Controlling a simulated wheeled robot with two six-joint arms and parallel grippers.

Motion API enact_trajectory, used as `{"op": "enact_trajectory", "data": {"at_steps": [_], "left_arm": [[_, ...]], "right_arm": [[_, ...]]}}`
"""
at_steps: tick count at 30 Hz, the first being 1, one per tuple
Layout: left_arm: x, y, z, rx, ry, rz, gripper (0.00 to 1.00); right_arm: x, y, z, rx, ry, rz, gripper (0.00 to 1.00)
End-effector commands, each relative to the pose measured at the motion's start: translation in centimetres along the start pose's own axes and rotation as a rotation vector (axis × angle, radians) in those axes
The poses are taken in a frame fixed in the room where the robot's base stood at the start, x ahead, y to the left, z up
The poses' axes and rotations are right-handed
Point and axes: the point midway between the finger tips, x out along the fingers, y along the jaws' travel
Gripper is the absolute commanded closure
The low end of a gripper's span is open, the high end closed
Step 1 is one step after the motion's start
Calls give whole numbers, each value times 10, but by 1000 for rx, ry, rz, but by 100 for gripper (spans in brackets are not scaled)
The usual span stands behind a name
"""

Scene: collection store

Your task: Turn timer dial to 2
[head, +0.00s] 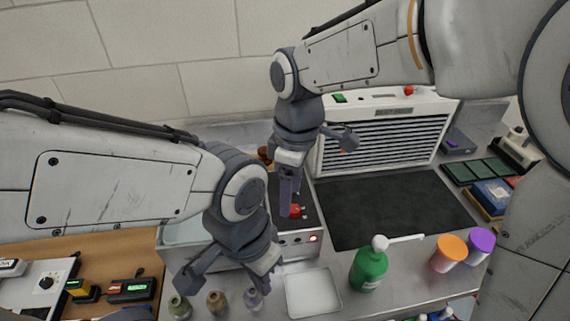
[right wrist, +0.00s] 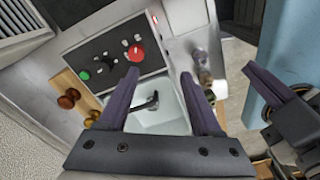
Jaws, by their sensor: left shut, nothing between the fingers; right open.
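A red round knob (head: 295,211) stands on a dark control panel beside the black work surface; it shows more clearly in the right wrist view (right wrist: 135,52), near a green button (right wrist: 85,75). A separate black dial (head: 46,283) sits on a white box at the lower left. I cannot tell from any label which is the timer dial. My right gripper (head: 289,200) points down over the panel by the red knob; in its wrist view (right wrist: 160,74) the fingers are open and empty. My left gripper (head: 268,292) is shut and empty above the front counter; its finger shows in the right wrist view (right wrist: 268,84).
A white tray (head: 312,293), a green pump bottle (head: 369,265) and orange-lidded (head: 449,251) and purple-lidded (head: 477,246) cups stand in front. Several small bottles are below my left gripper. A louvred unit (head: 383,140) stands behind the clear black surface (head: 395,205).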

Motion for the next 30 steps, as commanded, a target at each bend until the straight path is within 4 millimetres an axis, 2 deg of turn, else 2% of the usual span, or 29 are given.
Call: {"op": "enact_trajectory", "data": {"at_steps": [1, 3, 6, 9, 14, 24, 30], "left_arm": [[-6, 0, 0, 0, 0, 0, 100], [-9, 1, 0, 0, 0, 0, 100], [-12, 1, -1, 0, 0, 0, 100], [-14, 1, -1, 0, 0, 0, 100], [-15, 1, -1, 0, 0, 0, 100], [-24, 2, -1, -1, 0, 0, 100], [-28, 2, -2, -1, 0, 0, 100]], "right_arm": [[-7, 24, -12, -87, -10, 1, 34], [-13, 50, -22, -210, -20, 2, 34], [-18, 79, -32, -347, -32, 1, 34], [-19, 97, -36, -435, -39, 1, 34], [-12, 105, -38, -486, -45, -2, 34], [47, 105, -34, -484, -45, -4, 34], [74, 105, -33, -484, -43, -1, 34]]}}
